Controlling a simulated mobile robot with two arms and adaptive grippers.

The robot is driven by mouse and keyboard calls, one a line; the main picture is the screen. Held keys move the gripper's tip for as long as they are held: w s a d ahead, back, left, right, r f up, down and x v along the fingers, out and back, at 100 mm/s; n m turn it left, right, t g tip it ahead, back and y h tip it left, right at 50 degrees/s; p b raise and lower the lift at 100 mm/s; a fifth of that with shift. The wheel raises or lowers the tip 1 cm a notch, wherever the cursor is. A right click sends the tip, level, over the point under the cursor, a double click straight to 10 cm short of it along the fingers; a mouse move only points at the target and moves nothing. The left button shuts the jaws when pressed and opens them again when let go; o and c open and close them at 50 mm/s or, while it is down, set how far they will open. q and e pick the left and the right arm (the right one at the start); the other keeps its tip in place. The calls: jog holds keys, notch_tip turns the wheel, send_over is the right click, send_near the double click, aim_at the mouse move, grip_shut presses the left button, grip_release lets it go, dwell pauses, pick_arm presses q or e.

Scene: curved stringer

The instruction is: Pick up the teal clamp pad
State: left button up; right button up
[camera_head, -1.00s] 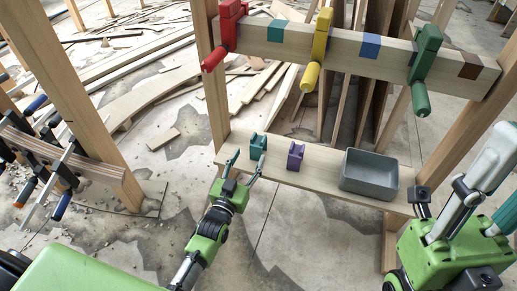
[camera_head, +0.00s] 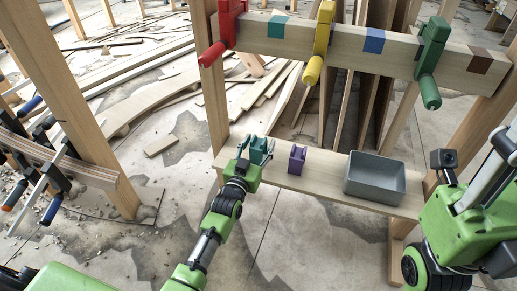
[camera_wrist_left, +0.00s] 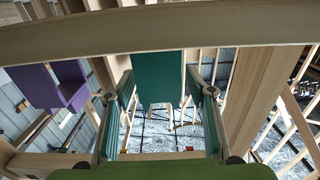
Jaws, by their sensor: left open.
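The teal clamp pad (camera_head: 258,145) stands on the left part of the lower wooden shelf, partly hidden by my left gripper (camera_head: 255,150). My left gripper is open, with one finger to each side of the pad. In the left wrist view the teal pad (camera_wrist_left: 158,72) lies between the two spread fingers (camera_wrist_left: 160,100), with gaps visible at its sides. I cannot tell if any finger touches it. My right gripper does not show; only parts of my right arm are at the right edge.
A purple clamp pad (camera_head: 297,158) stands just right of the teal one and also shows in the left wrist view (camera_wrist_left: 48,85). A grey bin (camera_head: 375,180) sits farther right on the shelf (camera_head: 322,182). Above is a beam (camera_head: 345,45) with red, yellow and green clamps.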

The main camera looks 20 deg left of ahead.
pick_arm(q)
jog(key=c, duration=1.3)
jog(key=shift+r, duration=0.1)
